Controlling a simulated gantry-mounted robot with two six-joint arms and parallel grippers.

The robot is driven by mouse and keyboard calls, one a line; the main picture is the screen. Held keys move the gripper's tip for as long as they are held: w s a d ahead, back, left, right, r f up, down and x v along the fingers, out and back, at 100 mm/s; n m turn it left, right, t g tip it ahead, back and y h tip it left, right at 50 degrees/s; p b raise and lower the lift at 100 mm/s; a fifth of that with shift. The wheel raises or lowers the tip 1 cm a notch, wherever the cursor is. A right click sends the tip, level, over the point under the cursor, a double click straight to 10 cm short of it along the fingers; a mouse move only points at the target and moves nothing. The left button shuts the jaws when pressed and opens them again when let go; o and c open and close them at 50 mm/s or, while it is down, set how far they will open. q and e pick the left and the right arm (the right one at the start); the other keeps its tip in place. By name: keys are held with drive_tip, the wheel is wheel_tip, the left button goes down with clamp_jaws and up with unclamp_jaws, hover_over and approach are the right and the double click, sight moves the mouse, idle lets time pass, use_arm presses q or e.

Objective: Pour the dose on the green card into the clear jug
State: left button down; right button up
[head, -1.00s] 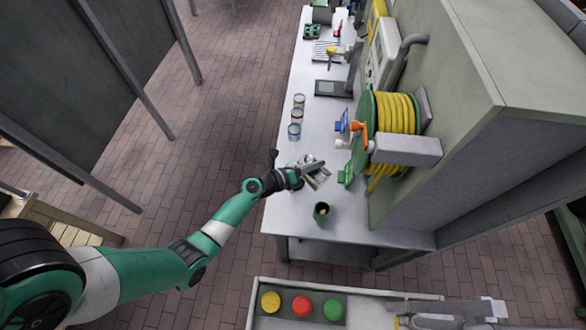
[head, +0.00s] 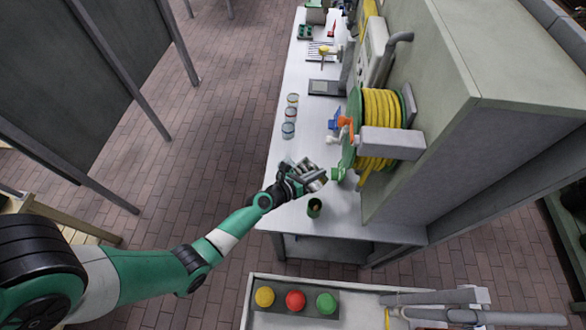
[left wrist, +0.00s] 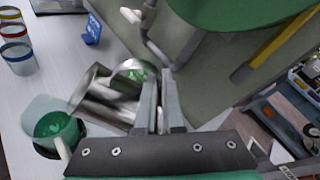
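My left gripper (left wrist: 160,100) is shut on a shiny metal cup (left wrist: 105,97), which is tilted over the table; the cup also shows in the head view (head: 311,172). The clear jug (left wrist: 42,108), with a pale handle, stands left of the cup in the left wrist view. Green shows low in the jug; I cannot tell whether it is contents or tint. The cup overlaps the jug's right side in that view. My right gripper is not in view.
Several jars (head: 289,114) stand along the table's left edge. The yellow hose reel (head: 385,125) and cabinet bound the right. A tray with coloured discs (head: 295,300) lies in front.

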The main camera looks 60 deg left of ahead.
use_arm(q)
drive_tip(key=shift+s+f, duration=0.1)
drive_tip(key=shift+f, duration=0.2)
drive_tip(key=shift+d+f+m+y, duration=0.3)
drive_tip(key=shift+d+f+m, duration=0.15)
drive_tip(key=shift+f+m, duration=0.05)
drive_tip(key=shift+a, duration=0.15)
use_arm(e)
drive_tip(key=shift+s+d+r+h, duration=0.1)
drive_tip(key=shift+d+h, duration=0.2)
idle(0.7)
